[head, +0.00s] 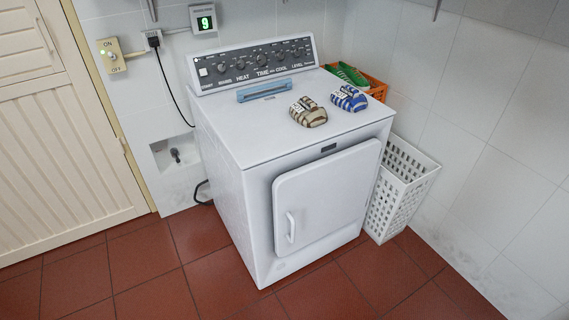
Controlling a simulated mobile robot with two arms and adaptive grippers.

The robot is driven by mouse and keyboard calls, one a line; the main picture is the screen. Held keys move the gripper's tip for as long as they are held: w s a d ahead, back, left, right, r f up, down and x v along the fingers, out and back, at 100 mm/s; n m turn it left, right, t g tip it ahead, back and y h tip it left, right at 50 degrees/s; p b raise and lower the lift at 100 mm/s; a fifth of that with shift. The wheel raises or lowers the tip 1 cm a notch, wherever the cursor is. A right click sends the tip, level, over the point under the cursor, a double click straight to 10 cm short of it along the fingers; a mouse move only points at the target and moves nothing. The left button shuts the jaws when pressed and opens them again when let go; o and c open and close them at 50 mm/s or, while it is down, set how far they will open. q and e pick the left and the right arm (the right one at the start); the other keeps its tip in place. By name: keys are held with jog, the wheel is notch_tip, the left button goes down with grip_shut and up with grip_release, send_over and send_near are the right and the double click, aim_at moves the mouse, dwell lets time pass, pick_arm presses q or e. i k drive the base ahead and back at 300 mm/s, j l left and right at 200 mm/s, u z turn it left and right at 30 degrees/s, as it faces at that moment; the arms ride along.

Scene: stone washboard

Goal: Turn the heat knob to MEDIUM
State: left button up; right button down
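A white dryer (225,150) stands against the tiled wall. Its dark control panel (255,64) runs along the top back edge. It carries a row of several round dark knobs with white labels. The HEAT knob (241,65) sits above the word HEAT in the left half of the panel. Its pointer direction and settings are too small to read. Neither of my grippers is in view.
Two folded striped cloths, one brown (308,112) and one blue (349,98), lie on the dryer top near a blue slotted strip (264,91). An orange crate (377,86) is behind right. A white basket (402,190) stands right. The red tiled floor (150,255) in front is clear.

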aim_at(240, 63)
jog(key=i+j, duration=0.15)
jog(key=j, duration=0.2)
jog(key=i+j, duration=0.15)
jog(key=j, duration=0.2)
jog(key=i+j+u, duration=0.1)
jog(key=j, duration=0.3)
jog(key=i+j, duration=0.15)
jog(key=j, duration=0.2)
